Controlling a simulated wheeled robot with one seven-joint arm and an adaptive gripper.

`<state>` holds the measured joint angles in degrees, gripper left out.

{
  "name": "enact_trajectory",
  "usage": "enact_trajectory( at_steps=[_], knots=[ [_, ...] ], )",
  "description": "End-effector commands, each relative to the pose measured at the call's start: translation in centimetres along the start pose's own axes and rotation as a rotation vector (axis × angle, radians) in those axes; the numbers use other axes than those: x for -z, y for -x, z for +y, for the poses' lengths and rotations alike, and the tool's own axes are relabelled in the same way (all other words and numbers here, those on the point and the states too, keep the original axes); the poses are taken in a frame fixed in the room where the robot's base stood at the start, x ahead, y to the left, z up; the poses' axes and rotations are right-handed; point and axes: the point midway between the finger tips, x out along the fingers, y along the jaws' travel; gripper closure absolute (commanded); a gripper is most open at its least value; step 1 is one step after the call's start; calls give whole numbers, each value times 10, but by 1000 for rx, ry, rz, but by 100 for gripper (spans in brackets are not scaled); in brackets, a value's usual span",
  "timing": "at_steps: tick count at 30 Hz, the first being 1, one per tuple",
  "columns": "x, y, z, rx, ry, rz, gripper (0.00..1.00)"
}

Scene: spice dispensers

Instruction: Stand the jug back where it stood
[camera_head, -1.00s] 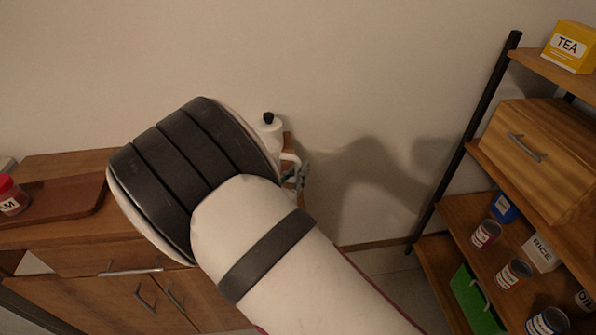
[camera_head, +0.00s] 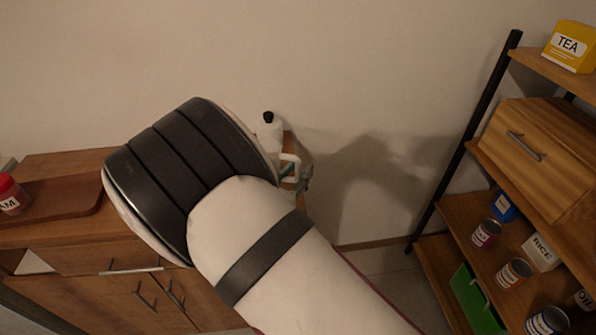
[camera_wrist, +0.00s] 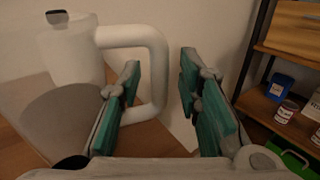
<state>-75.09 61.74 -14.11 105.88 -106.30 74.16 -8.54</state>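The white jug (camera_head: 270,130) with a black cap stands upright at the right end of the wooden cabinet top, near the wall; my arm hides its lower part. In the wrist view the jug (camera_wrist: 70,55) is at the left, its handle (camera_wrist: 157,68) pointing right. My gripper (camera_wrist: 160,80) is open, its green-padded fingers apart. The handle's outer bar lies between the fingers, with clear space to the right finger. The left finger overlaps the handle's opening; I cannot tell whether it touches. In the head view the gripper (camera_head: 301,180) shows only partly, beside the handle.
A brown tray (camera_head: 60,205) and a red-lidded jar (camera_head: 10,195) are on the cabinet's left. A shelf rack (camera_head: 470,215) at the right holds cans, boxes and a wooden bin (camera_head: 540,150). The wall (camera_head: 350,70) is close behind the jug. A grey rounded shape below the jug is unclear.

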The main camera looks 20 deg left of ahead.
Motion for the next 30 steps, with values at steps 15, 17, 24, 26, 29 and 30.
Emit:
enact_trajectory(
  at_steps=[15, 17, 24, 26, 29, 30],
  knots=[
    [1, 98, 1, -4, 1, 3, 68],
    [1, 104, 1, -4, 1, 2, 68],
    [1, 114, 0, -1, 1, 1, 68],
    [1, 114, 0, -1, 1, 1, 68],
    [0, 114, 0, 1, 0, 2, 68],
    [-2, 112, -2, 9, -5, 3, 68]
  ],
)
